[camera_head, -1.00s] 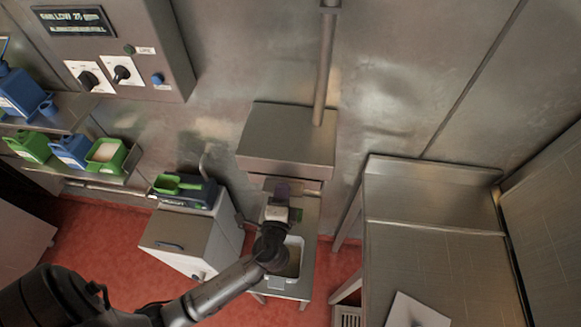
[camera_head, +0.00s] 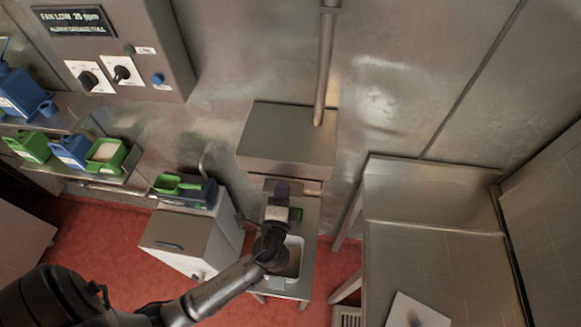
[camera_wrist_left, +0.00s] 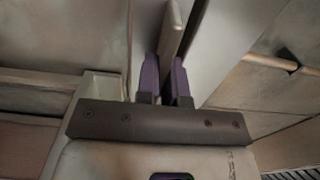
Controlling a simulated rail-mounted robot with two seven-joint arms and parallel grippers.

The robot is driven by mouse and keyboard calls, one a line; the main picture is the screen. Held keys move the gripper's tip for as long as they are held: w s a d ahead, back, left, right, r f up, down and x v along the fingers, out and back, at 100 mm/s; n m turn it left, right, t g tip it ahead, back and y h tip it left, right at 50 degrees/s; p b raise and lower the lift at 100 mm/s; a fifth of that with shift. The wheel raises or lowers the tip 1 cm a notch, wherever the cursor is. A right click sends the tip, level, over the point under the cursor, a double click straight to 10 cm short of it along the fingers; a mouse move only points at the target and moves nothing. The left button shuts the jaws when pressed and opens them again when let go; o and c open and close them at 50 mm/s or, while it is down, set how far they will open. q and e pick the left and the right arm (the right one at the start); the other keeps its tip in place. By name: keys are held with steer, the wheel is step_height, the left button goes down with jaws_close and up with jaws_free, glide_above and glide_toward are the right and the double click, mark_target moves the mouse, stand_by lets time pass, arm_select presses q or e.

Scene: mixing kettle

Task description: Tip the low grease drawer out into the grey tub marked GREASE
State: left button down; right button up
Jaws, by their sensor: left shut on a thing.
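A steel box (camera_head: 288,135) hangs on the wall at the foot of a pipe. A narrow pale drawer front (camera_head: 313,187) shows under its front edge. My left gripper (camera_head: 283,187) is at that front and partly covers it. In the left wrist view my left gripper (camera_wrist_left: 165,82) has its purple fingers shut on a thin upright beige piece (camera_wrist_left: 171,32), which looks like the drawer's handle. The drawer's inside is hidden. A pale grey tub (camera_head: 293,262) with beige contents stands below my wrist, partly hidden by it. Its marking cannot be read. My right gripper is not in view.
The tub stands on a narrow low steel stand (camera_head: 308,232). A steel bench (camera_head: 430,235) is to the right. A shelf with jugs is at far left.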

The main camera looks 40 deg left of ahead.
arm_select(q)
steer(key=shift+r, duration=0.15)
arm_select(e)
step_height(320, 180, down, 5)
steer(key=b, duration=0.4)
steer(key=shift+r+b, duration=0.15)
steer(key=shift+b, duration=0.25)
arm_select(q)
steer(key=v, duration=2.1)
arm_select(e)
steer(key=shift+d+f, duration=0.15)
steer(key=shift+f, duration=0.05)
arm_select(q)
steer(key=shift+d, duration=0.1)
